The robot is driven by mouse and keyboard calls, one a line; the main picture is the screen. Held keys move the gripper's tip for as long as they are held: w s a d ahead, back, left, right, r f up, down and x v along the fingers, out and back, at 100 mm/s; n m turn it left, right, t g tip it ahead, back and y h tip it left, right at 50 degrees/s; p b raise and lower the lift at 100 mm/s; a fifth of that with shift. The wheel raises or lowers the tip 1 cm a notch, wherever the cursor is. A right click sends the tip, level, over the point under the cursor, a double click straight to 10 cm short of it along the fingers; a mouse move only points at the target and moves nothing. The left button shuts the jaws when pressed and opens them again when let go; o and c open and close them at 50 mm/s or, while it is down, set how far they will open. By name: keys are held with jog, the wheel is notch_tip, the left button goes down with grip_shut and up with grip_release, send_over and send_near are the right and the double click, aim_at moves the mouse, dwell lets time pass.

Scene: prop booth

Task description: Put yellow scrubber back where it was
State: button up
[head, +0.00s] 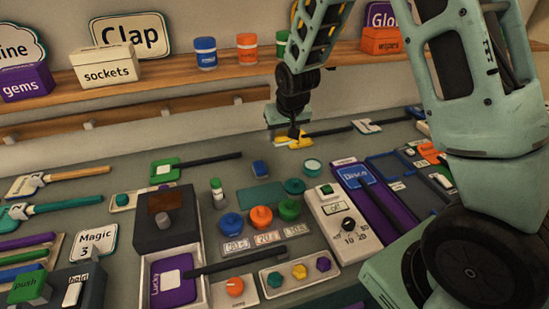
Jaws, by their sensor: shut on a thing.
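The yellow scrubber (290,143) is at the back of the grey table, right of the picture's middle. Its yellow head is partly hidden by my gripper (294,132), which points down and is shut on it. A dark handle seems to run from the head to the right. I cannot tell whether the scrubber touches the table or is slightly lifted.
A green scrubber (165,170) with a dark handle lies to the left. A white-headed tool (367,126) lies just right of the yellow one. Colored knobs (261,217), a white dial box (340,217) and a purple tray (375,205) fill the front. The shelf (150,88) stands behind.

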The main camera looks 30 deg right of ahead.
aim_at(281, 165)
notch_tip(281, 165, down, 10)
jog(key=shift+r+p, duration=0.2)
jog(key=shift+p, duration=0.6)
jog(key=shift+f, duration=0.1)
jog(key=o, duration=1)
jog(key=shift+c, duration=0.2)
